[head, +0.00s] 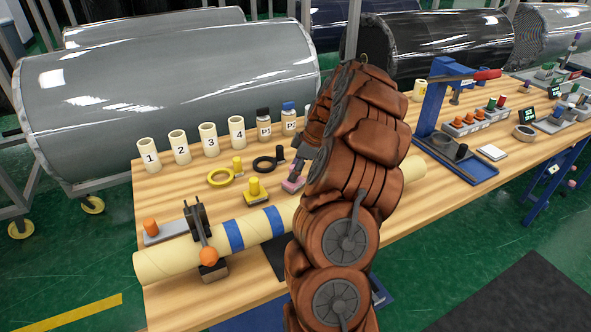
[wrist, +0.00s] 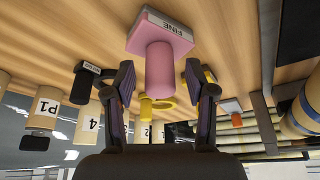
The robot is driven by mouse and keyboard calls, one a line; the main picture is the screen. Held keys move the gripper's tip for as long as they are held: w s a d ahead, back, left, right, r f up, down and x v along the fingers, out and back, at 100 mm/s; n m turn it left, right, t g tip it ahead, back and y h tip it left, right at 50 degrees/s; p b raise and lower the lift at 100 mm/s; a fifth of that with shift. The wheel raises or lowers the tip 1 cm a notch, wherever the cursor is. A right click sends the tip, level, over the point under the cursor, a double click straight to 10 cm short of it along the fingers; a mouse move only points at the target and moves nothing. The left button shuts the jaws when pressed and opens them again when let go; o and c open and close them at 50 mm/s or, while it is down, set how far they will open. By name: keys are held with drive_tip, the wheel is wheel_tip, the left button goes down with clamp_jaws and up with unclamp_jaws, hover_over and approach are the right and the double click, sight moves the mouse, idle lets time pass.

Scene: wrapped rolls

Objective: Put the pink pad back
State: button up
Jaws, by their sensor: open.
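The pink pad (wrist: 157,25) has a round pink handle and a side label reading FINE. In the wrist view it is near the top middle, on the wooden table. My gripper (wrist: 160,85) is open, with one finger on each side of the pink handle and a gap showing on both sides. In the head view the pink pad (head: 292,185) shows as a small patch just left of my arm, which hides part of it and much of the gripper.
A yellow pad (head: 255,191), a yellow ring (head: 220,178) and a black ring (head: 264,163) lie left of the pink pad. Numbered cups (head: 208,139) and jars P1 and P2 (head: 289,119) stand behind. A long cream tube (head: 190,252) lies in front.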

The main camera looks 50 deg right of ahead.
drive_tip(key=shift+r, duration=0.1)
drive_tip(key=b+v, duration=0.2)
drive_tip(key=v, duration=1)
drive_tip(key=shift+b, duration=0.3)
drive_tip(key=s+a+r+g, duration=0.1)
drive_tip(key=a, duration=0.8)
drive_tip(key=s+a+r+m+g, duration=0.1)
drive_tip(key=a, duration=0.9)
drive_tip(key=s+a, duration=0.1)
drive_tip(key=a, duration=0.9)
drive_tip(key=shift+a+r+g, duration=0.25)
drive_tip(key=shift+r+g, duration=0.15)
drive_tip(key=s+a+f+m+g+h, duration=0.1)
drive_tip(key=s+a+f+m, duration=0.1)
drive_tip(key=s, duration=0.5)
drive_tip(key=s+a+f+m+h, duration=0.1)
drive_tip(key=s+a+f+m, duration=0.1)
drive_tip(key=s+a, duration=0.3)
drive_tip(key=s+a+f+m+g, duration=0.1)
drive_tip(key=s+a+f, duration=0.3)
drive_tip(key=s, duration=0.7)
drive_tip(key=shift+s+m+g+h, duration=0.15)
drive_tip(key=shift+m+g+h, duration=0.2)
drive_tip(key=shift+m, duration=0.35)
